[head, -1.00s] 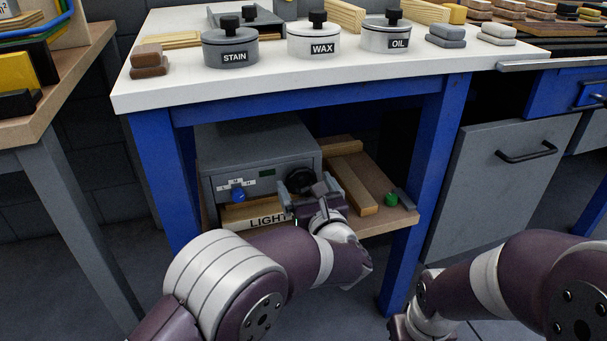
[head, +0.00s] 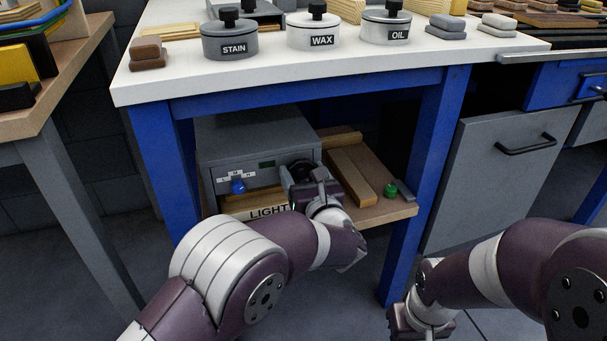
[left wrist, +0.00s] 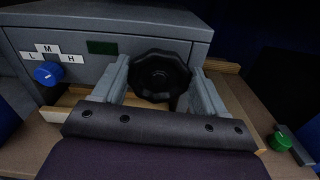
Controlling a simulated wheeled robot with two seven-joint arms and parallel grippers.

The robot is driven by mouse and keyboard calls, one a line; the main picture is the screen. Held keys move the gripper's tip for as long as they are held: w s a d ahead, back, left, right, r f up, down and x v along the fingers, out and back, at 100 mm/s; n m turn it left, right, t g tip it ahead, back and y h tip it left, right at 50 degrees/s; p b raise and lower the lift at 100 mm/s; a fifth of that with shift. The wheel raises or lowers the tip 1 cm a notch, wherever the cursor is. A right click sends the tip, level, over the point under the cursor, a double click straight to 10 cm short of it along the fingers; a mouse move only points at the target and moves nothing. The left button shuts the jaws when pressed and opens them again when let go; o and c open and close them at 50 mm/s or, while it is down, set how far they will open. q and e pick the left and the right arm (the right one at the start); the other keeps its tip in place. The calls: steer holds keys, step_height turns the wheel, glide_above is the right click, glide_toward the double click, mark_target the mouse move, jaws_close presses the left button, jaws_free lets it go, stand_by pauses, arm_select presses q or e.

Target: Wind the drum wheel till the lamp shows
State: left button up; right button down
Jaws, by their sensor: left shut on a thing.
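The black drum wheel (head: 301,168) is on the front right of a grey box (head: 255,140) on the shelf under the white-topped bench. My left gripper (head: 311,190) is at the wheel. In the left wrist view the wheel (left wrist: 160,76) sits between its two grey fingers, which are shut on it. A small dark green rectangle (left wrist: 102,47), possibly the lamp, is on the box front and looks unlit; it also shows in the head view (head: 267,163). My right gripper (head: 420,322) is low at the bottom edge, its fingers not clearly visible.
A blue knob (head: 238,187) with L, M, H labels is left of the wheel. Wood strips (head: 352,177) and a green button (head: 390,189) lie to the right on the shelf (head: 385,212). Blue bench legs (head: 410,200) flank the space.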

arm_select(q)
steer(key=m, duration=0.3)
steer(key=shift+d, duration=0.1)
steer(key=shift+d+m+p, duration=0.1)
steer(key=shift+m+p, duration=0.55)
steer(key=shift+m, duration=0.95)
steer(key=shift+f, duration=0.1)
steer(key=o, duration=1)
